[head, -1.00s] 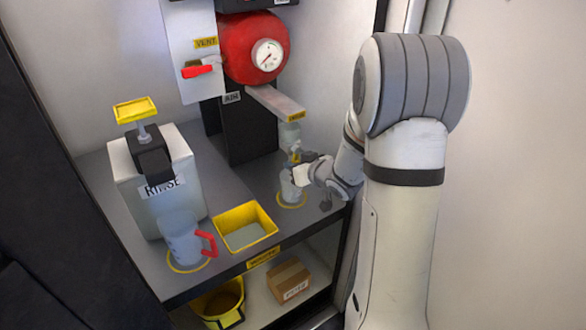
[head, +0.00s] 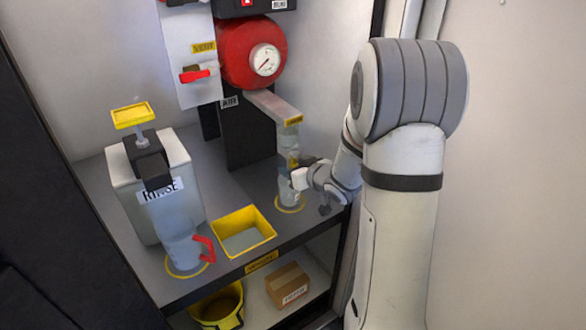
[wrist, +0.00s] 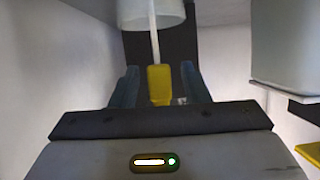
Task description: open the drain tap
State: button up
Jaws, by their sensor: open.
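The drain tap, with a yellow handle (head: 293,160), sits below a clear cylinder (head: 290,138) under the bracket at the back right of the shelf. In the wrist view the yellow handle (wrist: 158,82) lies between my two dark fingers, with gaps on both sides. A thin pale rod runs from it up to the clear cylinder (wrist: 150,12). My gripper (wrist: 159,86) is open; in the head view my gripper (head: 299,166) reaches the tap from the right. A clear cup (head: 288,190) stands below the tap in a yellow ring, partly hidden by my gripper.
A white RINSE tank (head: 160,190) with a yellow pump top stands at left, with a red-handled jug (head: 183,248) before it. A yellow tray (head: 244,232) lies at the middle front. Above are a red gauge vessel (head: 252,52) and a red VENT lever (head: 195,76).

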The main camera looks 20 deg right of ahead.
jog(key=p+v, duration=0.1)
jog(key=v, duration=0.6)
jog(key=shift+s+r+p, duration=0.15)
jog(key=shift+s+p, duration=0.15)
jog(key=shift+s, duration=0.05)
jog(key=shift+d, duration=0.1)
